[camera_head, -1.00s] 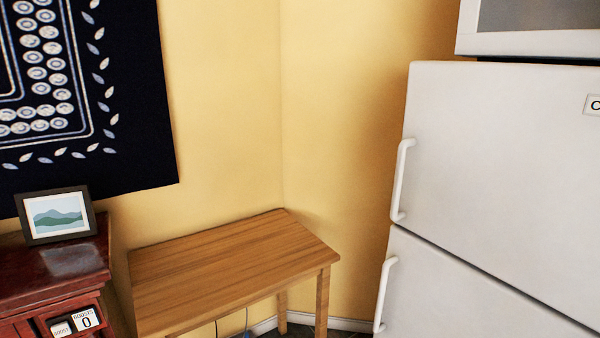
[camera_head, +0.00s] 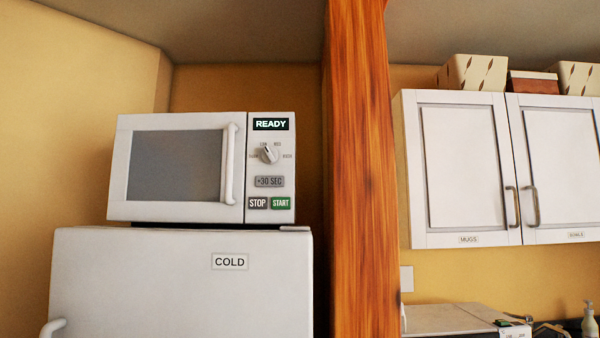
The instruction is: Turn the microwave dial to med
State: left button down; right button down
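The white microwave (camera_head: 218,168) stands on top of the fridge, its door shut with a vertical handle (camera_head: 228,164). Its dial (camera_head: 268,153) is a small round grey knob on the right-hand panel, with small labels around its upper side. The knob's pointer looks tilted up and to the left, but the exact setting is too small to tell. The display (camera_head: 270,124) reads READY. Neither of my grippers shows.
The white fridge (camera_head: 180,285), labelled COLD, stands under the microwave. A wooden post (camera_head: 362,180) rises just right of both. White wall cabinets (camera_head: 465,175) labelled MUGS and BOWLS hang further right, with boxes (camera_head: 473,72) on top. A soap bottle (camera_head: 589,322) stands at lower right.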

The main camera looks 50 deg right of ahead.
aim_at(269, 155)
jog(key=z, duration=1.4)
